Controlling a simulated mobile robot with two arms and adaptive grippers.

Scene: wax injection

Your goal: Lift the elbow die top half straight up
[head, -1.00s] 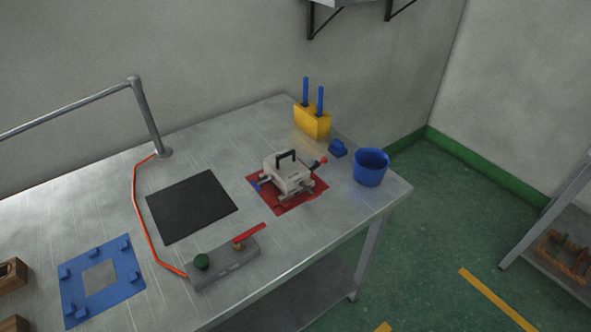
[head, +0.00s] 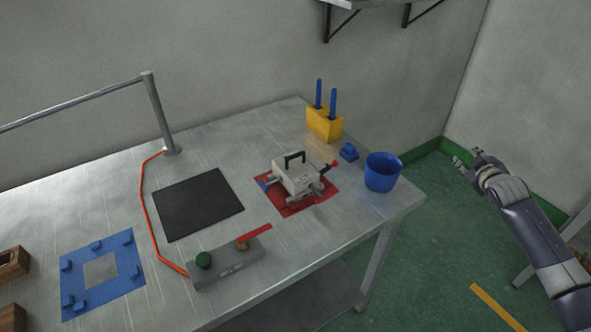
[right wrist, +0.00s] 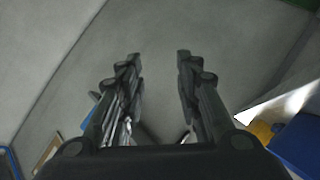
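The elbow die (head: 297,179) is a light grey block with a black handle (head: 294,158) on its top half. It sits on the red mat (head: 320,201) near the table's right end, with a red-knobbed lever at its right side. The seam between its halves is too small to make out. My right gripper (head: 466,160) is off to the right of the table, past the blue bucket and apart from the die. In the right wrist view its two fingers (right wrist: 157,60) are spread with nothing between them. My left gripper is not in view.
A blue bucket (head: 382,173) stands at the table's right edge, between my right gripper and the die. A yellow block with blue rods (head: 325,125) and a small blue piece (head: 348,152) are behind.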

